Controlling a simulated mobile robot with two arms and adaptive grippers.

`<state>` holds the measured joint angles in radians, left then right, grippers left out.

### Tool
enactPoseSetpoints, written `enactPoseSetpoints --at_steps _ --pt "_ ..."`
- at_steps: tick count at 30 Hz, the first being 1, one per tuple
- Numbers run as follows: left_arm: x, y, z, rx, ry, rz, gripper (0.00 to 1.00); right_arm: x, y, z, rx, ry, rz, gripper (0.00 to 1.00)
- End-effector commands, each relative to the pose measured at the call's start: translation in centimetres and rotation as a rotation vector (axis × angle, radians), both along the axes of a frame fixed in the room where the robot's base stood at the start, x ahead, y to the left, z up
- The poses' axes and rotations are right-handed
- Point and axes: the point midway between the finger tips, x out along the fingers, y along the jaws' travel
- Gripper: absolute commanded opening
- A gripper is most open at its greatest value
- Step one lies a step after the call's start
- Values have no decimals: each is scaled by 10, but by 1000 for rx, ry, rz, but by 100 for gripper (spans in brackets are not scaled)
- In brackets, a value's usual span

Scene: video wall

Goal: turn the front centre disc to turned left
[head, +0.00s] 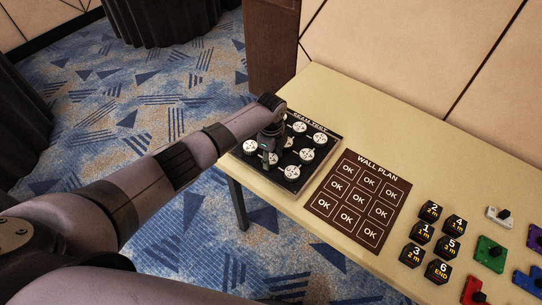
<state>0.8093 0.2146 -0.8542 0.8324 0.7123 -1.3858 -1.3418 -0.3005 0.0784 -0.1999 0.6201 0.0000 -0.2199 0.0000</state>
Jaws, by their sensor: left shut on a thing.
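The black test board (318,161) lies on the table with rows of white discs. My left gripper (267,149) comes down over its front row, pointing downward. It is shut on the front centre disc (271,160), whose near part shows below the fingers. The front left disc (250,146) and front right disc (292,172) sit on either side, uncovered. The gripper and arm hide part of the rows behind. The way the front centre disc is turned cannot be read. My right gripper is not in view.
A brown wall plan card (338,236) with OK squares lies right of the board on the table (402,130). Several black numbered cubes (420,232) and coloured pieces (489,252) stand further right. The table's front edge is close to the board.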

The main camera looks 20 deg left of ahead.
Motion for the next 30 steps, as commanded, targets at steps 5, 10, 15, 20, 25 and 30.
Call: enactPoseSetpoints --at_steps 5,10,15,20,25,30 --pt "0 0 0 0 1 0 19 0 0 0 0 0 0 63" --pt "0 0 0 0 1 3 15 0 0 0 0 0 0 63" --pt "0 0 0 0 1 29 15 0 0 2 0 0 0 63" --pt "0 0 1 0 1 100 15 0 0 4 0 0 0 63" --pt "0 0 2 -1 1 227 15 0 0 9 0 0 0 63" --pt "0 0 2 0 1 385 15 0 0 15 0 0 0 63"
